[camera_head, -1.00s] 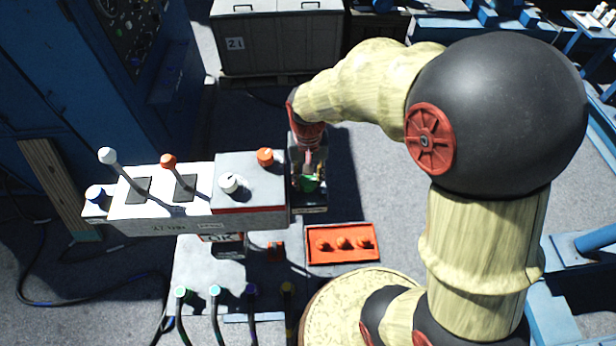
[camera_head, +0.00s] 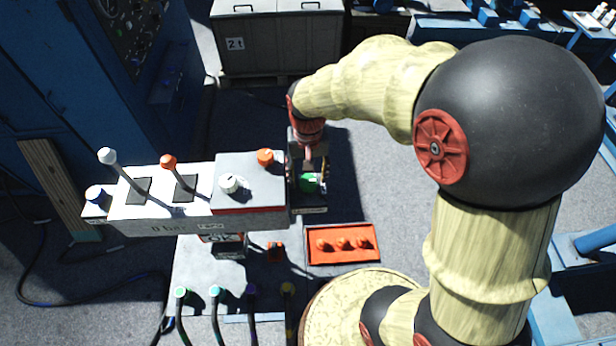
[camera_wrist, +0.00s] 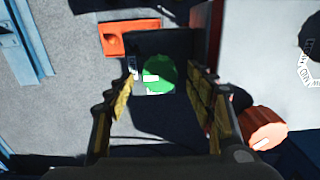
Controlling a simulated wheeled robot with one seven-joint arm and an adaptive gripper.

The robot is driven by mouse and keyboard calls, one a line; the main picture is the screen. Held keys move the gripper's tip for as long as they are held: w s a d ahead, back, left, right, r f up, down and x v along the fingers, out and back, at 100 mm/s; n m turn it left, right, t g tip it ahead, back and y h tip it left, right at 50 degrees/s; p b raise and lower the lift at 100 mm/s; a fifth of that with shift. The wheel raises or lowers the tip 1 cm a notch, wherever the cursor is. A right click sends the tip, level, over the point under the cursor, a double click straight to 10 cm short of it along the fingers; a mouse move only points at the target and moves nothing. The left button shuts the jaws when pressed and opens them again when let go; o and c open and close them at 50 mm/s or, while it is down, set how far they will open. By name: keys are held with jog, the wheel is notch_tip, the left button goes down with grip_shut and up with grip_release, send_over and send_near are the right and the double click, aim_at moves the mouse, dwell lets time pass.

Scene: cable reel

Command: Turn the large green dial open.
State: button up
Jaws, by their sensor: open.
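The large green dial (camera_head: 310,183) sits on the dark panel at the right end of the control box. In the wrist view the green dial (camera_wrist: 160,74) lies ahead of my gripper, with a pale mark on its lower left part. My gripper (camera_head: 309,165) is above and just behind the dial in the head view. In the wrist view my gripper (camera_wrist: 160,105) is open, with one finger to each side of the dial's line. Nothing is between the fingers that I can make out. Whether the fingertips touch the dial I cannot tell.
An orange knob (camera_head: 265,157) and a white knob (camera_head: 228,183) stand on the box left of the dial. Two levers (camera_head: 168,162) rise farther left. An orange tray (camera_head: 342,244) with round knobs lies in front.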

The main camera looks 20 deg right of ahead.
aim_at(308, 180)
notch_tip(308, 180, up, 10)
jog(key=shift+r, duration=0.25)
dwell(0.6)
jog(key=s+f+n+t+b, duration=0.3)
jog(key=s+f+b, duration=0.8)
jog(key=b, duration=0.8)
jog(key=s+t, duration=0.2)
jog(key=s, duration=0.1)
jog(key=shift+n+t+b, duration=0.3)
jog(key=shift+n+b, duration=0.1)
jog(key=shift+d, duration=0.1)
